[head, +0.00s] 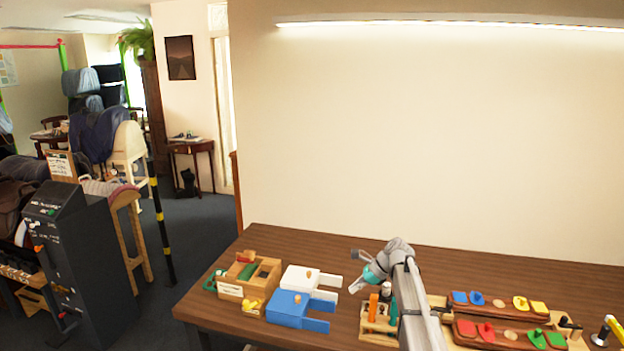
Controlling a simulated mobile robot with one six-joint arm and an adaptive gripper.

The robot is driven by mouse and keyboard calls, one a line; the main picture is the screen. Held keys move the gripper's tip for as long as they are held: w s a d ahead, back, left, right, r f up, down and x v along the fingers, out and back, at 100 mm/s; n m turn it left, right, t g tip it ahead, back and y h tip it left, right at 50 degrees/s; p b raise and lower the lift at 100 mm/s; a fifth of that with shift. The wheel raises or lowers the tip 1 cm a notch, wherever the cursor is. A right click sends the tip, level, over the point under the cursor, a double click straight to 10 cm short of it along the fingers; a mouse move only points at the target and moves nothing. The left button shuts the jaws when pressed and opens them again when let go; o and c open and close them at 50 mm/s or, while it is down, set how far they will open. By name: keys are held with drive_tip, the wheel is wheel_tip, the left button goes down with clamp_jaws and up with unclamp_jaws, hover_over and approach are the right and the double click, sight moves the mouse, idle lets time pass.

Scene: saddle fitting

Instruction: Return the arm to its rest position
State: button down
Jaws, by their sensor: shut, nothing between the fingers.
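My arm reaches up over the wooden table (350,240) from its front edge. My gripper (358,271) is at the arm's far end, pointing left. It is shut and holds nothing. It hangs above the table, right of a white box (297,277) and a blue box (286,309), and near a wooden rack (370,325) with an orange piece (373,303) and a green piece. My arm hides part of the rack and the table behind it.
Left on the table is a wooden divided box (232,284) with small green and yellow pieces by it. To the right lie two boards, one with blue and yellow pieces (520,303), one with red and green. A black-and-yellow post (158,215) stands on the floor at left.

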drive_tip(key=s+d+f+n+h, duration=0.1)
drive_tip(key=s+n+h, duration=0.3)
drive_tip(key=s+n, duration=0.5)
drive_tip(key=s+d+f+n+h, duration=0.2)
drive_tip(key=s+n, duration=0.7)
drive_tip(key=s, duration=1.1)
drive_tip(key=shift+d+f+g+h, duration=0.35)
drive_tip(key=shift+f+h, duration=0.4)
drive_tip(key=shift+h, duration=0.35)
